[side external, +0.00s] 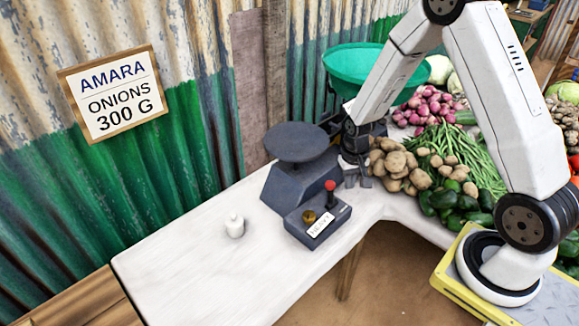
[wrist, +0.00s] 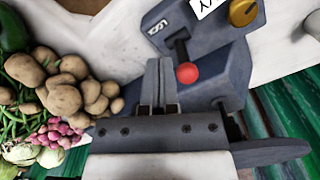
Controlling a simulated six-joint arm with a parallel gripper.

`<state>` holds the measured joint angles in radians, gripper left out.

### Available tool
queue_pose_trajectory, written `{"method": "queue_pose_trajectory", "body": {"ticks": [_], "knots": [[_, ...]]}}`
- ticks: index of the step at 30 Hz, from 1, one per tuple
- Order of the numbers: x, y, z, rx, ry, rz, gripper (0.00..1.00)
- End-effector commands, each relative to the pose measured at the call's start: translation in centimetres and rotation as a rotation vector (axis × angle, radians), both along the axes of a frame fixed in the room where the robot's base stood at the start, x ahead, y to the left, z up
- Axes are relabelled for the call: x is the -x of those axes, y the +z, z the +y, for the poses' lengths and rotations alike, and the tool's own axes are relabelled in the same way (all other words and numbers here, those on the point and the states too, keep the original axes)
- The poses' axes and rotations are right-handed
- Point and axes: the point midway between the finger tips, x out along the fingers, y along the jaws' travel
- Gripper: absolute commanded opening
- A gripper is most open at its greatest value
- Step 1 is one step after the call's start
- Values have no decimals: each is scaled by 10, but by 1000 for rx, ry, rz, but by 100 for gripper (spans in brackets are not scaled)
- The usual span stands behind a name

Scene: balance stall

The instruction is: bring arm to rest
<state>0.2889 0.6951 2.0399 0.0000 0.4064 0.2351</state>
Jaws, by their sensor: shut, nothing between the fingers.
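My gripper (side external: 358,181) is shut and empty, pointing down just right of the dark grey scale (side external: 281,188). In the wrist view my gripper (wrist: 160,64) has its two fingers together, left of the red lever knob (wrist: 188,73). The scale has a round grey plate (side external: 297,141) on top, with nothing on it. Its front box (side external: 328,231) carries the red-tipped lever (side external: 330,187), a brass knob (side external: 309,216) and a white label. The brass knob also shows in the wrist view (wrist: 242,12). I cannot tell whether the fingers touch anything.
A small white object (side external: 234,227) stands on the pale counter (side external: 190,262), whose left part is otherwise clear. Potatoes (side external: 393,161), onions (side external: 428,104) and green vegetables lie close right of my gripper. A green basin (side external: 345,68) stands behind. An onion sign (side external: 114,92) hangs on the corrugated wall.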

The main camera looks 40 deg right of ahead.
Motion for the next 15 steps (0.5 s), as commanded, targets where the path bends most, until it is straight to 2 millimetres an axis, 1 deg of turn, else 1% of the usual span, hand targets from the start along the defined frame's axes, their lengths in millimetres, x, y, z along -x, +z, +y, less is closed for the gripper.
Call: {"method": "queue_pose_trajectory", "body": {"ticks": [10, 15], "knots": [[0, 2, 1, 1, 6, -3, 0], [2, 15, 10, 5, 40, -19, 0]]}}
